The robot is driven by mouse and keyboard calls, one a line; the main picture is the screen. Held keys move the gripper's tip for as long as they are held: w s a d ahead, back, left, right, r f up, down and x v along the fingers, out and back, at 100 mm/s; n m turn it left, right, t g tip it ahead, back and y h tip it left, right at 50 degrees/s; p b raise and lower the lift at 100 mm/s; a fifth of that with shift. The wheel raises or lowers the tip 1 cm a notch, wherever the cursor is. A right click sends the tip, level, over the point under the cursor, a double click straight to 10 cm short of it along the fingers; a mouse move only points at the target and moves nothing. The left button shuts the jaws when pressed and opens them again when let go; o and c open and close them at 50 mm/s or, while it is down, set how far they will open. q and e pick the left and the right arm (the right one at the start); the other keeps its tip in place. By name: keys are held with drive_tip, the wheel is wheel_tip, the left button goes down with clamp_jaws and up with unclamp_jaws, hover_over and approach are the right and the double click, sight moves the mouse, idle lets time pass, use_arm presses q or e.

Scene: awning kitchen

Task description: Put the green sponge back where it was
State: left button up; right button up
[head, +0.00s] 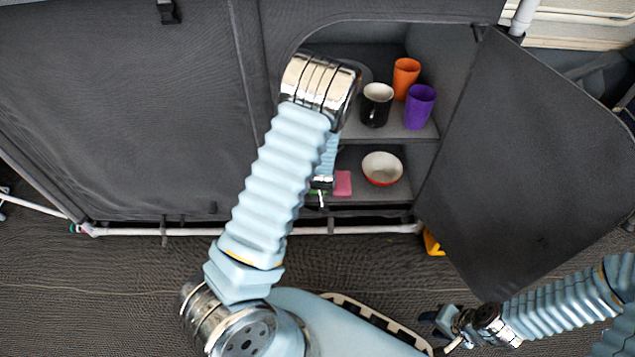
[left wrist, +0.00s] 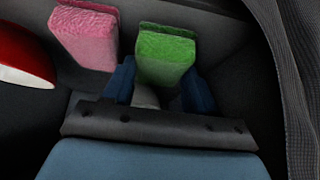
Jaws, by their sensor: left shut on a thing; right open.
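My left gripper (left wrist: 158,72) is shut on the green sponge (left wrist: 165,52), with a dark blue finger on each side of it. In the head view my left arm reaches into the open cabinet at the lower shelf and hides most of the gripper. Only a sliver of the green sponge (head: 318,192) shows there. A pink sponge (left wrist: 85,36) stands just left of the green one in the left wrist view, with a gap between them. The pink sponge (head: 343,183) also shows on the lower shelf in the head view. My right gripper (head: 440,333) is open and empty, low over the floor.
A red and white bowl (head: 382,168) sits on the lower shelf, right of the pink sponge. The upper shelf holds a black mug (head: 377,104), an orange cup (head: 405,79) and a purple cup (head: 420,107). The fabric door (head: 540,160) hangs open at the right.

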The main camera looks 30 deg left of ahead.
use_arm(q)
drive_tip(key=shift+f, duration=0.35)
drive_tip(key=shift+f, duration=0.1)
drive_tip(key=o, duration=1.1)
drive_tip(key=shift+s+d+r, duration=0.15)
drive_tip(key=shift+r, duration=0.35)
drive_tip(key=p+v, duration=0.4)
drive_tip(key=v, duration=0.6)
drive_tip(key=s+d+f+m+g+h, duration=0.1)
drive_tip(key=s+d+f+h, duration=0.1)
drive_tip(key=s+d, duration=0.3)
drive_tip(key=s+d+f+m+g+h, duration=0.2)
drive_tip(key=s+d+f+h, duration=0.1)
drive_tip(key=s+d+f, duration=0.1)
drive_tip(key=s+d+f+m+g+h, duration=0.1)
drive_tip(key=s+d+f+g+h, duration=0.1)
drive_tip(key=s+d, duration=0.5)
drive_tip(key=shift+s+d+f+h, duration=0.1)
drive_tip(key=shift+d+f+h, duration=0.2)
drive_tip(key=shift+d+f, duration=0.35)
